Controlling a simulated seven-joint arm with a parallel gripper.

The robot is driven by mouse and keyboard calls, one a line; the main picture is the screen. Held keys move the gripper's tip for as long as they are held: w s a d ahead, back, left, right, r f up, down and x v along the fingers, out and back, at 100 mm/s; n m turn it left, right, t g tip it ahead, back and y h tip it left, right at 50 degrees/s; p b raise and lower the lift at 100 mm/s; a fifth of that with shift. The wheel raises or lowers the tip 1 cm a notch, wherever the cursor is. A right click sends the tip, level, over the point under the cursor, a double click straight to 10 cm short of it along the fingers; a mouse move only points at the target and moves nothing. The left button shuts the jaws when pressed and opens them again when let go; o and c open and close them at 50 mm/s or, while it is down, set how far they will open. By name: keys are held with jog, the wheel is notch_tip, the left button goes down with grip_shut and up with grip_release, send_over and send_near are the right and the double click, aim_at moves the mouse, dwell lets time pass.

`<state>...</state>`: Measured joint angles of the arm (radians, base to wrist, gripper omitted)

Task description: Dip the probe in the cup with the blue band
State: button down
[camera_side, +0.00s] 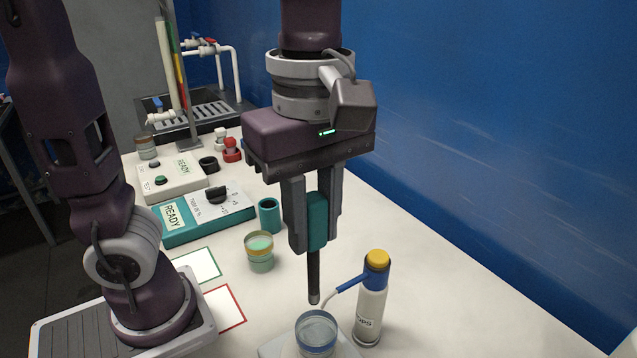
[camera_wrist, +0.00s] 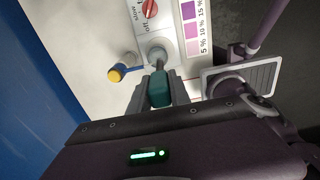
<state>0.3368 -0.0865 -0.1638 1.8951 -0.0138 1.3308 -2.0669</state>
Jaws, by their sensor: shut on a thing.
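My gripper (camera_side: 314,240) is shut on the teal handle of the probe (camera_side: 314,275), which hangs upright with its dark shaft and grey tip pointing down. The cup with the blue band (camera_side: 317,345) stands at the bottom of the side view on a pale plate. The probe's tip appears just above this cup's rim, apart from it. In the wrist view, the teal handle (camera_wrist: 160,88) sits between the fingers of my gripper (camera_wrist: 160,98). A cup (camera_wrist: 157,50) lies just beyond it; its band is hard to make out there.
A wash bottle (camera_side: 370,305) with a yellow cap stands close right of the cup, its blue spout reaching toward the probe. A yellow-banded cup (camera_side: 260,262) and a teal holder (camera_side: 269,216) stand behind. The teal meter (camera_side: 180,222) is farther back. Table right of the bottle is clear.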

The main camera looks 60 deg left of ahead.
aim_at(314, 302)
jog(key=shift+f, duration=6)
notch_tip(314, 302, up, 11)
jog(key=shift+r, duration=0.1)
